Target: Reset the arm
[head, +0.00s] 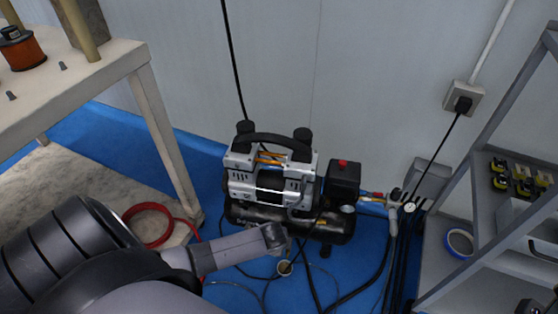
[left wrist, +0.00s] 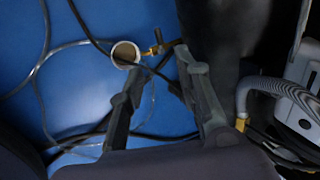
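My left arm comes in from the lower left in the head view. Its gripper (head: 274,238) is in front of the air compressor (head: 268,182), low over the blue floor. In the left wrist view the two dark fingers of the left gripper (left wrist: 160,65) stand apart, with nothing held between them. A small round fitting (left wrist: 125,53) with a brass end is just beyond the fingertips. It also shows in the head view (head: 285,268). Whether the fingers touch it or the dark cable there I cannot tell. My right gripper is not in view.
A white table (head: 92,85) stands at the left, with a red hose (head: 150,214) beneath it. Grey shelves (head: 500,215) stand at the right. Black hoses (head: 375,265) and cables lie on the blue floor (head: 235,292). The wall is close behind the compressor.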

